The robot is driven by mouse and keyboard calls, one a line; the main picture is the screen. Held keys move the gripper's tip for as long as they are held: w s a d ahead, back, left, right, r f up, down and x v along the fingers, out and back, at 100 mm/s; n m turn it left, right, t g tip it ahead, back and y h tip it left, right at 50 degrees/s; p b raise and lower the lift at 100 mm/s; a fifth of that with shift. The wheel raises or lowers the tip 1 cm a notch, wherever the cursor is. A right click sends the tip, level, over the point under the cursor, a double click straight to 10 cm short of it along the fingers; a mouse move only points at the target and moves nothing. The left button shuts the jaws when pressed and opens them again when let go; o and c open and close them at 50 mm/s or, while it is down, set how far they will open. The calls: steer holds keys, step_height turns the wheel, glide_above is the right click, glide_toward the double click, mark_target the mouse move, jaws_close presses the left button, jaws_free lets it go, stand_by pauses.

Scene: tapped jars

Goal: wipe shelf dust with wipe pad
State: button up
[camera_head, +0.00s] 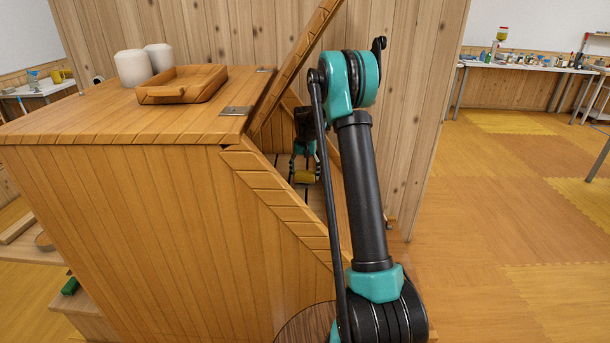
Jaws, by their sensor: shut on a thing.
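My gripper (304,162) reaches into the opening on the right side of the wooden cabinet (150,215), behind its slanted edge. The pad is low inside the opening, close to a dark slatted surface that looks like the shelf (285,162). I cannot tell whether the pad touches it. Most of the shelf is hidden by the cabinet's side wall and my arm, and no dust can be made out.
A hinged lid (294,62) stands tilted open above my gripper. A wooden tray (181,84) and two white jars (132,67) (159,57) sit on the cabinet top. A plank wall (420,110) rises behind. The floor to the right is clear.

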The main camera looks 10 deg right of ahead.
mark_target(303, 189)
steer(key=shift+s+a, duration=0.25)
steer(key=shift+s, duration=0.4)
steer(key=shift+s+a, duration=0.3)
steer(key=shift+s, duration=0.4)
steer(key=shift+s+a, duration=0.25)
steer(key=shift+s, duration=0.4)
steer(key=shift+f, duration=0.9)
stand_by(0.5)
steer(key=shift+w, duration=0.15)
steer(key=shift+w+d, duration=0.25)
steer(key=shift+w, duration=0.9)
steer(key=shift+w+d, duration=0.2)
steer(key=shift+w, duration=0.9)
steer(key=shift+w, duration=0.1)
steer(key=shift+w+d, duration=0.25)
steer(key=shift+w, duration=0.9)
steer(key=shift+w+d, duration=0.25)
steer(key=shift+w, duration=0.85)
